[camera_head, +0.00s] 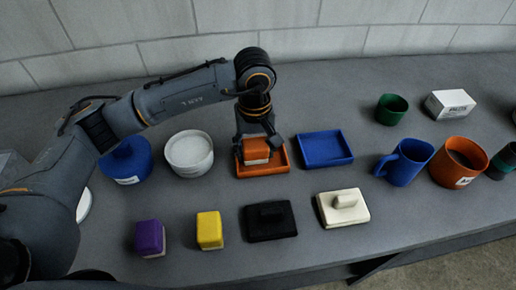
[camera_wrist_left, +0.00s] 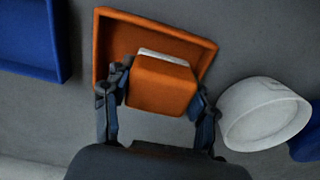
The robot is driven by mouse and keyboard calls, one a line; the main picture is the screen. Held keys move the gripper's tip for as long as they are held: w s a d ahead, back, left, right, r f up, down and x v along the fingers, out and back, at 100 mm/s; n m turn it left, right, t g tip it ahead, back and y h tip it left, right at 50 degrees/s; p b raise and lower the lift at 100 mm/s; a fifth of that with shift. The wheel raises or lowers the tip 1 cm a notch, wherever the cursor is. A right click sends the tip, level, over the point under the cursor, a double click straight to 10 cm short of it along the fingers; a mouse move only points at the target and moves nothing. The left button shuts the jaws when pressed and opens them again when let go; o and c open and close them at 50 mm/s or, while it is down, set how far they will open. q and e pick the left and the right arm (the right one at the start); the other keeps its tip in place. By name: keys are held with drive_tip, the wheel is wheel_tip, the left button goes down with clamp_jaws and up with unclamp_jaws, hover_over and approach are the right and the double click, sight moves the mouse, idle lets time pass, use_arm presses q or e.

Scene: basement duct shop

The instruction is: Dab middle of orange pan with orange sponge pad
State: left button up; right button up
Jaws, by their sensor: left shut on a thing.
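The orange sponge pad (camera_head: 256,150), an orange block with a pale layer at its lower end, is held between the fingers of my left gripper (camera_head: 257,142). It is over the orange pan (camera_head: 263,174), a shallow rectangular tray. In the left wrist view the pad (camera_wrist_left: 160,88) is between the two fingers of the gripper (camera_wrist_left: 158,98), and the pan (camera_wrist_left: 155,20) shows behind it. The pad hides part of the pan floor. I cannot tell whether its pale face touches the floor. My right gripper is out of view.
A blue pan (camera_head: 325,148) stands close right of the orange pan, a white tub (camera_head: 189,154) to its left. In front are purple (camera_head: 150,238) and yellow (camera_head: 209,230) pads and black (camera_head: 270,221) and cream (camera_head: 342,207) handled blocks. A blue mug (camera_head: 403,163) stands farther right.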

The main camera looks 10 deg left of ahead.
sight(268, 149)
use_arm(q)
drive_tip(key=shift+d, duration=0.1)
drive_tip(key=shift+w+d+f+b, duration=0.1)
drive_tip(key=shift+w+d+b, duration=0.2)
drive_tip(key=shift+d+b, duration=0.3)
drive_tip(key=shift+w+d+b, duration=0.3)
drive_tip(key=shift+d+b, duration=0.1)
drive_tip(key=shift+d, duration=0.4)
drive_tip(key=shift+a, duration=0.15)
drive_tip(key=shift+s+a+b, duration=0.3)
drive_tip(key=shift+a+b, duration=0.05)
drive_tip(key=shift+a, duration=0.35)
drive_tip(key=shift+s+a+b, duration=0.3)
drive_tip(key=shift+a+b, duration=0.05)
drive_tip(key=shift+a, duration=0.3)
drive_tip(key=shift+w+d+b, duration=0.3)
drive_tip(key=shift+d+b, duration=0.1)
drive_tip(key=shift+d, duration=0.35)
drive_tip(key=shift+r, duration=0.2)
